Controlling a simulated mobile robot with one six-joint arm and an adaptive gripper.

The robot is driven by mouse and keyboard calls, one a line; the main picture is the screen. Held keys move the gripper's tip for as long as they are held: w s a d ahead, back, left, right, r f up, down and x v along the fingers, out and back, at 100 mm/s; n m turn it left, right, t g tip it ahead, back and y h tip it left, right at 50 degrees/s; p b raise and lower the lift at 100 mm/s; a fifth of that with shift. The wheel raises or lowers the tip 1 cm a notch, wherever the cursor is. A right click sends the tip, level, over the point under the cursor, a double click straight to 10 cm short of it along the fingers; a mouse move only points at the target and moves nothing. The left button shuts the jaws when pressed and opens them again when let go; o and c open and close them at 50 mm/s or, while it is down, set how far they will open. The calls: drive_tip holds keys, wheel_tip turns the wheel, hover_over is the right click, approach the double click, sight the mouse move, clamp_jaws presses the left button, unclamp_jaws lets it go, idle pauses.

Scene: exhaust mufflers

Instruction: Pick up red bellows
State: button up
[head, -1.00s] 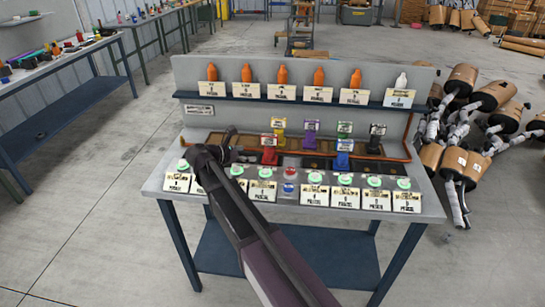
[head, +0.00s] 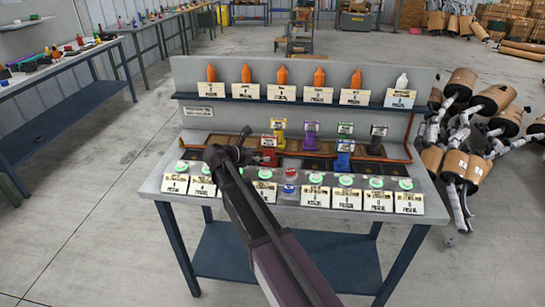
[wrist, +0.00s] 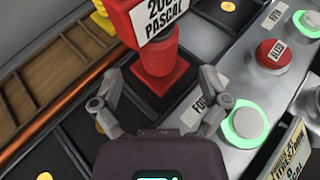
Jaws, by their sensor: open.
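The red bellows (head: 269,157) stands upright in the middle of the bench, with a white label at its top. In the wrist view the red bellows (wrist: 157,62) is large and just ahead, its label reading 200 PASCAL and its top cut off by the frame. My gripper (wrist: 161,78) is open and empty. Its two fingers are spread to the left and right of the lower part of the bellows, with the base a little beyond the fingertips. In the head view my gripper (head: 250,143) is just left of the red bellows, close to it.
Yellow (head: 279,138), purple (head: 311,140), green (head: 345,134), black (head: 378,142) and blue (head: 343,158) units stand around it. Green-ringed buttons (wrist: 243,122) and upright cards line the front. A copper pipe (wrist: 85,85) runs behind. Orange bottles (head: 281,76) stand on the shelf.

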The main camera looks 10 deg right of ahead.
sight(266, 155)
drive_tip(key=x, duration=0.1)
drive_tip(key=b+x, duration=0.1)
drive_tip(key=x, duration=0.1)
drive_tip(key=shift+f, duration=0.3)
drive_tip(key=shift+w+d+f+b, duration=0.25)
drive_tip(key=shift+d+b, duration=0.15)
drive_tip(key=shift+d, duration=0.2)
clamp_jaws()
drive_tip(key=shift+r, duration=0.25)
wheel_tip(266, 155, up, 10)
drive_tip(key=p, duration=1)
drive_tip(key=shift+f, duration=0.2)
idle(0.3)
